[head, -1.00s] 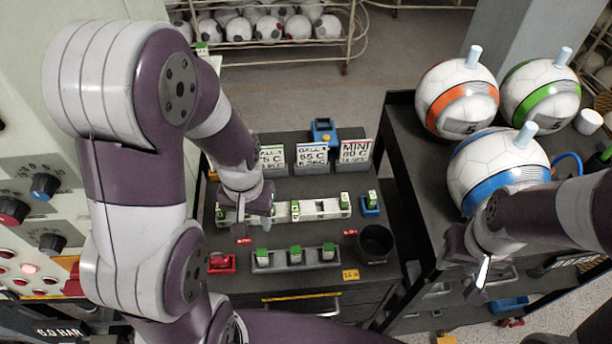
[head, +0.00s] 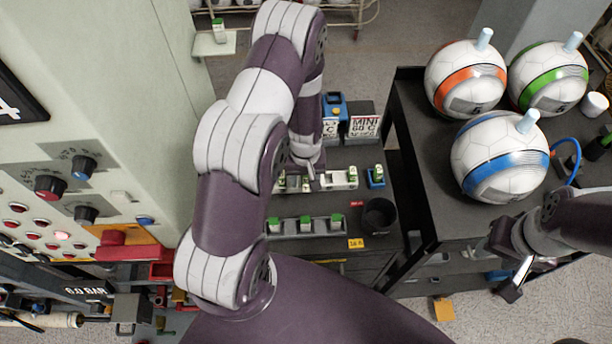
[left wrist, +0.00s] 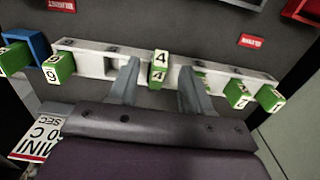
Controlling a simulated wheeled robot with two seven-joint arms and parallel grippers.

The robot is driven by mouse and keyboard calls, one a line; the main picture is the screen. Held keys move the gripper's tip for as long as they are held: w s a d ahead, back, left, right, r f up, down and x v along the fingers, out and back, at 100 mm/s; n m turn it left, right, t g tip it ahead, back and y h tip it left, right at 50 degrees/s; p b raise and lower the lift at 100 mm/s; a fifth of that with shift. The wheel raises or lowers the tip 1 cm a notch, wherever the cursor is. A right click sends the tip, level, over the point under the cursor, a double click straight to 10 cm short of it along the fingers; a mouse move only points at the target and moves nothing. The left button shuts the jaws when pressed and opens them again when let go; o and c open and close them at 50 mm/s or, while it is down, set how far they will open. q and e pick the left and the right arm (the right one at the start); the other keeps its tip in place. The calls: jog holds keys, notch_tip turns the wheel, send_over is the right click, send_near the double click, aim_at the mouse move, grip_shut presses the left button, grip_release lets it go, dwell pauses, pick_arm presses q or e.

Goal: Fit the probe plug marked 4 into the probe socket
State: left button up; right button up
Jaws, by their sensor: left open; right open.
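The plug marked 4 (left wrist: 158,72), green with white faces, stands in a pale slotted rail (left wrist: 85,50). In the left wrist view my open left gripper (left wrist: 159,82) has one finger on each side of this plug; whether either finger touches it I cannot tell. In the head view my left gripper (head: 314,172) is over the rail (head: 345,184), and the arm hides part of the rail. My right gripper (head: 514,280) is open and empty at the lower right, beside the dark cart. I cannot identify the probe socket with certainty.
Other numbered plugs stand in the rail, including one (left wrist: 58,68) at left and one (left wrist: 237,95) at right. A blue holder (head: 376,177) carries another plug. A grey rack (head: 306,226), black cup (head: 380,216) and sign cards (head: 362,128) are near. Balls (head: 500,158) stand on the cart.

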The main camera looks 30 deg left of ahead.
aim_at(305, 182)
pick_arm(q)
notch_tip(305, 182, down, 2)
jog(key=shift+f, duration=0.5)
grip_shut()
jog(key=shift+r, duration=0.1)
